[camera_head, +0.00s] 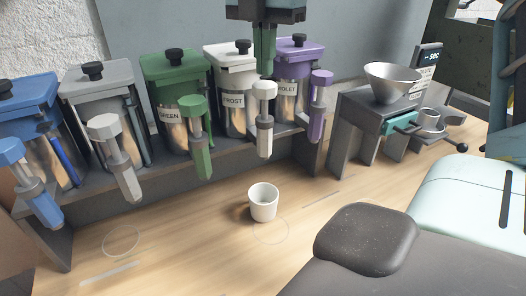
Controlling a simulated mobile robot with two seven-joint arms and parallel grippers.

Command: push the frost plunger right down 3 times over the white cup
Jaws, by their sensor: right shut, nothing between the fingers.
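The frost plunger (264,139) is white with a grey band and stands on the front of the white dispenser labelled FROST (232,96). Its cap is up, well above the nozzle end. My right gripper (265,70) hangs from the top edge, fingers pointing down and shut with nothing between them, just above or behind the frost cap; I cannot tell if they touch. The white cup (263,203) stands upright on the wooden table, below and a little in front of the plunger. Its contents cannot be made out. My left gripper is out of view.
Blue (26,180), grey (117,165), green (195,140) and violet (318,107) plungers stand along the same rack. A machine with a metal funnel (392,82) is at the right. The table at front left is clear.

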